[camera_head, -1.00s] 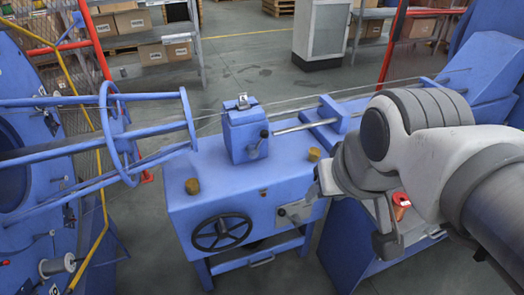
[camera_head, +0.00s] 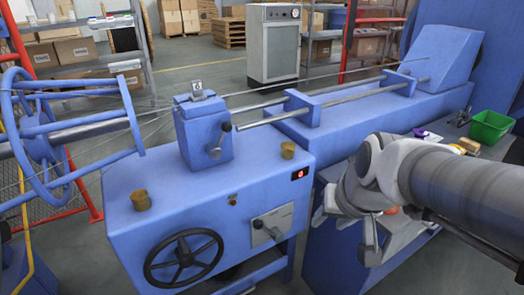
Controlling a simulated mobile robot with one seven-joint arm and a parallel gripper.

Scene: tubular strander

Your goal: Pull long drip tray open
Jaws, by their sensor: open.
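My gripper (camera_head: 349,228) is in front of the blue machine bed, right of the control cabinet. Its two fingers point down and stand apart, with nothing seen between them. A blue piece (camera_head: 250,284) shows low under the cabinet at the bottom edge of the picture; it may be part of the long drip tray, but I cannot tell. No tray handle can be made out now. My arm and gripper hide part of the bed's front.
The blue cabinet (camera_head: 210,205) carries a black handwheel (camera_head: 184,258) and a lever plate (camera_head: 272,226). A grey bench with a green bin (camera_head: 489,127) stands at right. A wire cage (camera_head: 62,128) rotor is at left. Open floor lies behind the machine.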

